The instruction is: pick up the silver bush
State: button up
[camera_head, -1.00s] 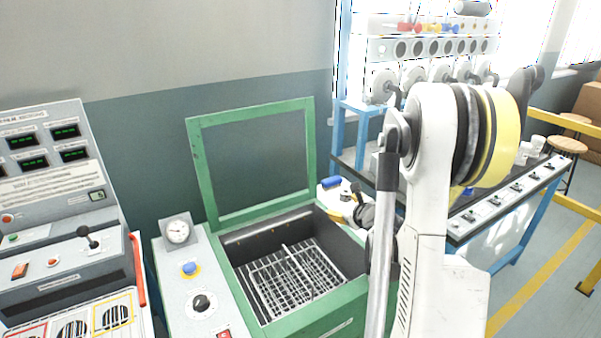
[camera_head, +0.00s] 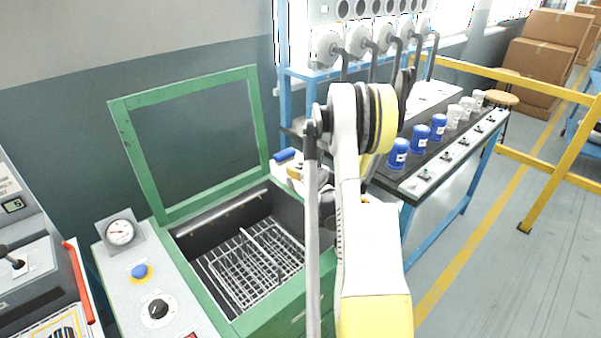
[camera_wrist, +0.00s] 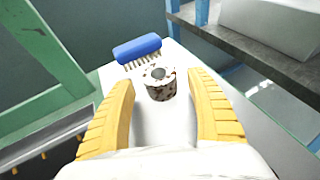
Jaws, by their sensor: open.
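The silver bush (camera_wrist: 160,84) is a short, speckled cylinder with a dark hole in its top. In the wrist view it stands upright on a white surface (camera_wrist: 155,122). My gripper (camera_wrist: 163,92) is open, with one yellow finger to each side of the bush and gaps between them. The bush appears just ahead of the fingers, and I see no contact. In the head view my arm hides most of this spot, and I cannot make out the bush there.
A blue-handled brush (camera_wrist: 138,50) lies just behind the bush; it also shows in the head view (camera_head: 285,155). The green-framed bin (camera_head: 243,312) with its open lid and wire rack is left of my arm. A bench (camera_head: 425,172) with blue and white cups is to the right.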

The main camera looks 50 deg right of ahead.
jog(key=shift+x, duration=1)
jog(key=shift+r, duration=0.1)
grip_shut()
jog(key=shift+r, duration=0.6)
notch_tip(320, 180, up, 3)
jog(key=shift+p, duration=1.05)
jog(key=s+d+r+p, duration=0.3)
jog(key=s+d+r, duration=0.2)
jog(key=s, duration=0.5)
jog(key=shift+s+r+p, duration=0.2)
jog(key=shift+r+p, duration=0.2)
jog(key=shift+r, duration=0.5)
